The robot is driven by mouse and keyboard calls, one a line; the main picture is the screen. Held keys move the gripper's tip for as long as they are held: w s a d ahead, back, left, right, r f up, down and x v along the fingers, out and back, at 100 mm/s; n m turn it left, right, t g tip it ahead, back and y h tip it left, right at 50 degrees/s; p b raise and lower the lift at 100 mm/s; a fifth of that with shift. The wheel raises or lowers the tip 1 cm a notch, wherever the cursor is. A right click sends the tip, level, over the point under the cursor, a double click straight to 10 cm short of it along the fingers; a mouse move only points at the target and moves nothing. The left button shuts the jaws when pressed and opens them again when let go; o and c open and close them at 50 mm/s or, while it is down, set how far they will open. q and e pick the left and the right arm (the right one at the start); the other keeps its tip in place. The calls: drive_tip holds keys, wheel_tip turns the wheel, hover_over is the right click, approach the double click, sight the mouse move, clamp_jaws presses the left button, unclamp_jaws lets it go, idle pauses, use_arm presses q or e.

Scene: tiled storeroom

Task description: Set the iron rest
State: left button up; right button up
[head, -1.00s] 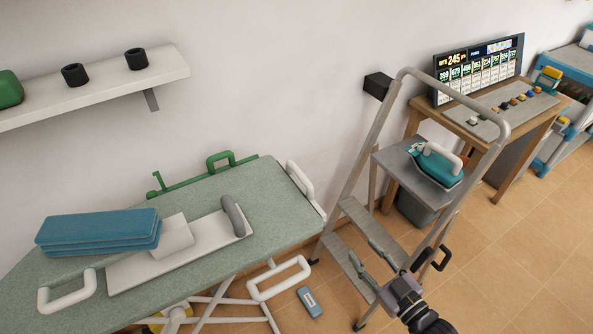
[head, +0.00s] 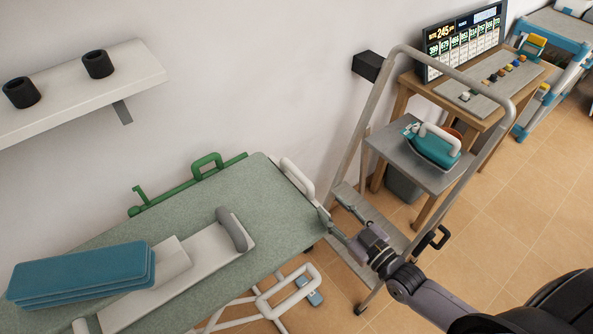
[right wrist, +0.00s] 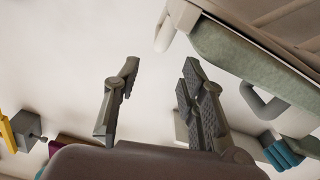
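The ironing board (head: 270,205) has a grey-green cover and fills the lower left of the head view. A white U-shaped loop (head: 297,178), which may be the iron rest, stands at its right end; I cannot tell for sure. A teal iron (head: 432,150) with a white handle stands on the top step of a grey stepladder (head: 405,165). My right gripper (head: 338,213) is open and empty beside the board's right corner, below the loop. In the right wrist view its fingers (right wrist: 160,70) are apart with nothing between them. My left gripper is not in view.
Folded blue cloths (head: 80,275) and a white sleeve board (head: 190,275) with a grey pad lie on the ironing board. A green rail (head: 180,190) runs along its back edge. A wall shelf (head: 80,90) holds black cups. The ladder's rails stand close to my right arm.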

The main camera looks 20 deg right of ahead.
drive_tip(key=p, duration=0.1)
approach(286, 161)
drive_tip(key=x, duration=0.3)
drive_tip(key=f+x, duration=0.1)
drive_tip(key=x, duration=0.1)
drive_tip(key=shift+w+d, duration=0.1)
drive_tip(key=shift+w, duration=0.15)
drive_tip(key=shift+c, duration=0.5)
clamp_jaws()
